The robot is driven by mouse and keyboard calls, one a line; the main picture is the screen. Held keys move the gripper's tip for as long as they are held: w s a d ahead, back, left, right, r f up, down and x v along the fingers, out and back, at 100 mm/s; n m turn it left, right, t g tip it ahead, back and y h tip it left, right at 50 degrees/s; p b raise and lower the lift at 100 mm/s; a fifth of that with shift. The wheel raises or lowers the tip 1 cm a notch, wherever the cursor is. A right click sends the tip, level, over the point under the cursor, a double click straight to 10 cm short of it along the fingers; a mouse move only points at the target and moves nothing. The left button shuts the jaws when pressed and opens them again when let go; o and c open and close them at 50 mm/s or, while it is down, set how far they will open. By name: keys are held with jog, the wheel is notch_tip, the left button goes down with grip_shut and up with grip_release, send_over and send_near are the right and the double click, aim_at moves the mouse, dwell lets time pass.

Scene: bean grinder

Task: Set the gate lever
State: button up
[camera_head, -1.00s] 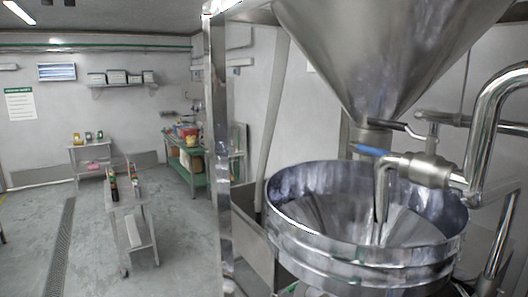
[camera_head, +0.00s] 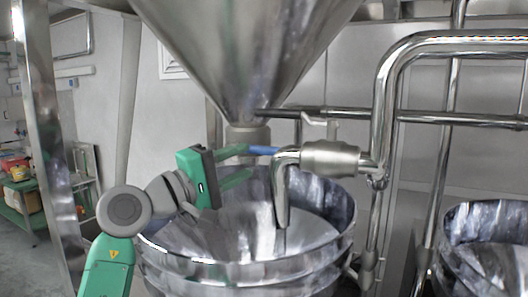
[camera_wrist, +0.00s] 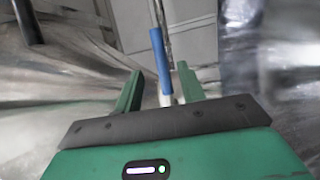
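A lever with a blue handle (camera_head: 263,150) sits under the cone hopper's outlet, beside the steel pipe valve (camera_head: 330,160). Its blue handle also shows in the wrist view (camera_wrist: 160,60), with a whitish part at its near end. My gripper (camera_head: 249,160) is open, with its two green fingers pointing right toward the blue handle. In the wrist view my gripper (camera_wrist: 160,80) has one finger on each side of the handle, with gaps visible. I cannot tell how deep the handle lies between them.
The steel cone hopper (camera_head: 250,50) hangs just above my gripper. A round steel bowl (camera_head: 260,268) is below it, with a bent spout (camera_head: 282,195) reaching in. Steel pipes (camera_head: 450,45) run at the right, above a second bowl (camera_head: 490,245).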

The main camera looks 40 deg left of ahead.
aim_at(263, 152)
jog(key=w, duration=0.2)
jog(key=w+r+p, duration=0.1)
jog(key=w, duration=0.3)
jog(key=shift+w+d+r+p, duration=0.15)
jog(key=shift+w+d+p, duration=0.15)
jog(key=shift+d+p, duration=0.1)
jog(key=shift+w, duration=0.55)
jog(key=shift+c, duration=0.4)
grip_shut()
